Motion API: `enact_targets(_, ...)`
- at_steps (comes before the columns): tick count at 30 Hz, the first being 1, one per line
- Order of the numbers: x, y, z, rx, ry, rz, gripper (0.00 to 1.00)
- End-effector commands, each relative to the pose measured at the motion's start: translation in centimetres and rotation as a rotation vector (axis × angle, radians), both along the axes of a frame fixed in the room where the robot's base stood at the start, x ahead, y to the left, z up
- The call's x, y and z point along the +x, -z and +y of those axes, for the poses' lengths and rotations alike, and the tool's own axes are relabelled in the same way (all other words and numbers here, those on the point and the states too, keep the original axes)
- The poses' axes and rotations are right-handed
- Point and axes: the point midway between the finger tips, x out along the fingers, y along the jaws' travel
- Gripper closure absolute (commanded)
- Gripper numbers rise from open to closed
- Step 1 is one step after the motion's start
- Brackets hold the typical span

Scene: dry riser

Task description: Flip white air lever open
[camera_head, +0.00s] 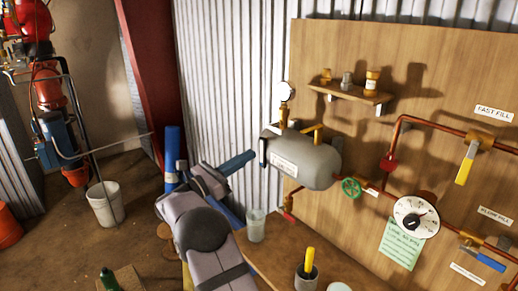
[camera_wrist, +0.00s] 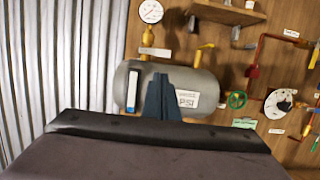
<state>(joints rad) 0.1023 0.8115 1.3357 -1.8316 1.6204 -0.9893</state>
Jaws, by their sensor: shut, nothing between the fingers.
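A grey air tank (camera_head: 305,158) is mounted on the wooden board, with a pressure gauge (camera_head: 286,92) above its left end. In the wrist view, a pale, flat lever (camera_wrist: 154,52) lies crosswise on the brass stem below the gauge; it looks like the white air lever. My gripper (camera_wrist: 168,70) is shut and empty, its dark blue fingers pointing at the tank (camera_wrist: 205,92) and covering part of its label. The lever is up and left of the fingertips, apart from them. In the head view my gripper (camera_head: 252,155) is left of the tank.
A yellow lever (camera_head: 312,128) stands on the tank top. A shelf with small bottles (camera_head: 350,93) hangs above. Red pipes, a green handwheel (camera_head: 351,187) and a white dial (camera_head: 416,217) are at right. Below is a bench with a cup (camera_head: 256,225).

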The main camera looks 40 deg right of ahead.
Motion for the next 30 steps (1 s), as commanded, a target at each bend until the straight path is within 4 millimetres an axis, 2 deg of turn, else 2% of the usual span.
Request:
enact_targets(5,-0.1,-0.7,-1.7,0.0,0.002,0.0,1.0)
enact_targets(18,0.0,-2.3,-7.8,0.0,0.001,-0.001,1.0)
enact_targets(24,0.0,-2.4,-9.1,0.0,0.0,-0.001,1.0)
enact_targets(30,0.0,-2.3,-9.4,0.001,0.0,-0.002,1.0)
